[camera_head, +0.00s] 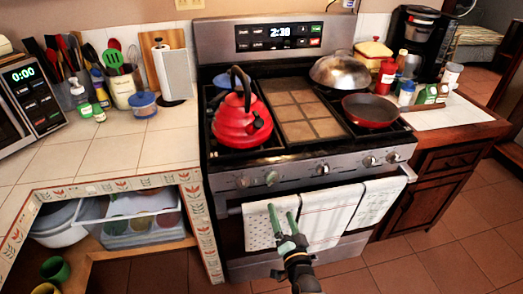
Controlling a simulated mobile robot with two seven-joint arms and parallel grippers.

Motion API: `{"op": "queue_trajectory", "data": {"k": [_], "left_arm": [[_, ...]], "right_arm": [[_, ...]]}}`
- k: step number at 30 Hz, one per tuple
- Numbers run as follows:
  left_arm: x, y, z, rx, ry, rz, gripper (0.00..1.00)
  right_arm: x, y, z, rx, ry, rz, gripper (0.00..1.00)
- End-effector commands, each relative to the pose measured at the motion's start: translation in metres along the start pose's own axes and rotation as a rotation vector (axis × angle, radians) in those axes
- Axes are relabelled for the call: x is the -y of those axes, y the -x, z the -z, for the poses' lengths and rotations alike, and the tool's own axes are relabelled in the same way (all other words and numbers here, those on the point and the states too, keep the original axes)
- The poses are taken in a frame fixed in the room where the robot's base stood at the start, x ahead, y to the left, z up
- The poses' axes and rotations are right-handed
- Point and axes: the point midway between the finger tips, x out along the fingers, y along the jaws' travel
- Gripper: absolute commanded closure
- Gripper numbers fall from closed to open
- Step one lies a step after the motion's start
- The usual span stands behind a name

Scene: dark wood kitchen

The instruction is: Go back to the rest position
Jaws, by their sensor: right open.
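My right gripper (285,226) shows at the bottom centre, with green fingers spread apart and nothing between them. It is in front of the oven door, over the white towels (265,222) hanging on the oven handle; I cannot tell whether it touches them. My left gripper is out of the view. The stove (312,165) stands straight ahead. A red kettle (240,122) stands on its left burners, and a red pan (371,110) and a metal wok or lid (338,70) are on the right.
A tiled counter (80,163) on the left holds a microwave (32,95), utensils and jars. Open shelves below it hold a plastic bin (135,232). Bottles and a coffee maker (413,42) crowd the right counter. The tiled floor (450,250) is clear at the lower right.

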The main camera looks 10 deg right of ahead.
Motion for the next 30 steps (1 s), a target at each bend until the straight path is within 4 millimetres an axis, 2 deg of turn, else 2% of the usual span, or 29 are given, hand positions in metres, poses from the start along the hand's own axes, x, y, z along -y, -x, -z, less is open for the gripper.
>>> {"op": "queue_trajectory", "data": {"k": [5, 8, 11, 15, 18, 21, 25, 30], "left_arm": [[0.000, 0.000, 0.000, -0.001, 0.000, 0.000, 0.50], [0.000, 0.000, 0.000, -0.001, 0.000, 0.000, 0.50], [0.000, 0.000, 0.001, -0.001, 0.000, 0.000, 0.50], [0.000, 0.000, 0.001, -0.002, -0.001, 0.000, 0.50], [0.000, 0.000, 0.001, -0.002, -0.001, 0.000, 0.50], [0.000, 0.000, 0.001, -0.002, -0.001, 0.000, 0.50], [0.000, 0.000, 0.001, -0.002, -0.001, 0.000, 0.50], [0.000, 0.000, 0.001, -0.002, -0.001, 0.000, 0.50]], "right_arm": [[-0.004, 0.009, -0.006, 0.030, 0.025, -0.005, 0.14], [-0.013, 0.035, -0.020, 0.113, 0.099, -0.017, 0.14], [-0.026, 0.078, -0.039, 0.247, 0.225, -0.033, 0.14], [-0.045, 0.149, -0.057, 0.457, 0.428, -0.063, 0.14], [-0.056, 0.195, -0.061, 0.586, 0.557, -0.084, 0.14], [-0.063, 0.230, -0.060, 0.684, 0.655, -0.101, 0.14], [-0.068, 0.255, -0.057, 0.756, 0.726, -0.114, 0.14], [-0.069, 0.261, -0.055, 0.777, 0.747, -0.119, 0.14]]}}
